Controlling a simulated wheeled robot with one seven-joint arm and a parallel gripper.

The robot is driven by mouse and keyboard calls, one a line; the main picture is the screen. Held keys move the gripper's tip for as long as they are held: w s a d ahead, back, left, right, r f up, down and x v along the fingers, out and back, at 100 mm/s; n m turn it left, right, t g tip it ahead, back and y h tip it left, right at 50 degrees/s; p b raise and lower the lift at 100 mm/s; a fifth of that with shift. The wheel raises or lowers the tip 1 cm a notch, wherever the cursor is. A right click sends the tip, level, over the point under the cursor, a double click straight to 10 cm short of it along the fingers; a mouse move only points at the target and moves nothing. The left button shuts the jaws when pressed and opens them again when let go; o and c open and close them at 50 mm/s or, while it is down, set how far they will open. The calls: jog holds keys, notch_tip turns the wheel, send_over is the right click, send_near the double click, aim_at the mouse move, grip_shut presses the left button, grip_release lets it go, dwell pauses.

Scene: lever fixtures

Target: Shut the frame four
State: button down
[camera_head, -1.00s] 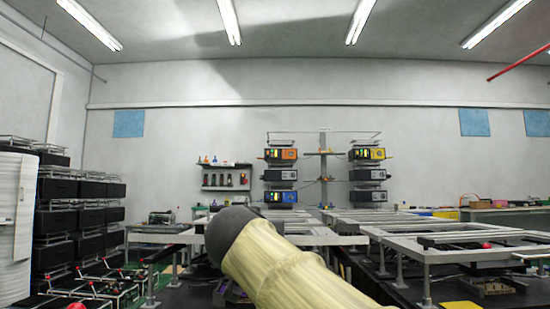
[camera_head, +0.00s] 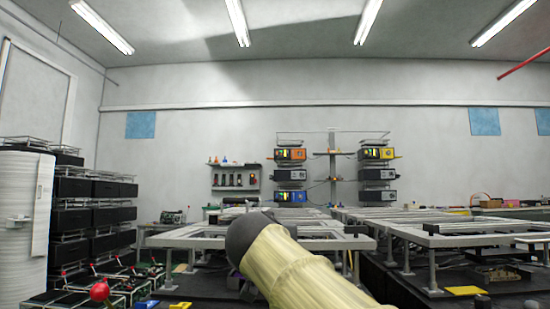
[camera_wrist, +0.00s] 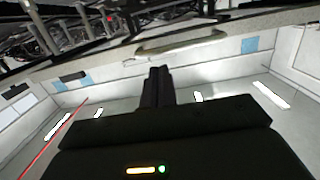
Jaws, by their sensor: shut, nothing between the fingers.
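Several light grey rectangular frames stand on posts over dark tables in the head view, one at the right (camera_head: 480,240) and one left of centre (camera_head: 200,239). No number shows, so I cannot tell which is frame four. My gripper (camera_wrist: 156,75) shows in the wrist view as two dark fingers held together, with nothing between them. A pale bar with a curved, handle-like piece (camera_wrist: 175,46) crosses beyond the fingertips; I cannot tell whether they touch it. In the head view my pale yellow arm hides the gripper and part of the tables.
Black stacked units (camera_head: 92,205) and a white cylinder (camera_head: 20,225) stand at the left. A red ball (camera_head: 100,291) rises at the lower left. A yellow piece (camera_head: 466,291) lies low at the right. Shelves with devices (camera_head: 290,175) stand by the back wall.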

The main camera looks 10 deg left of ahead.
notch_tip(320, 180, up, 5)
jog(key=p, duration=0.3)
jog(key=s+f+b, duration=0.2)
jog(key=s+f, duration=0.4)
jog(key=s, duration=0.3)
jog(key=shift+s+d, duration=0.25)
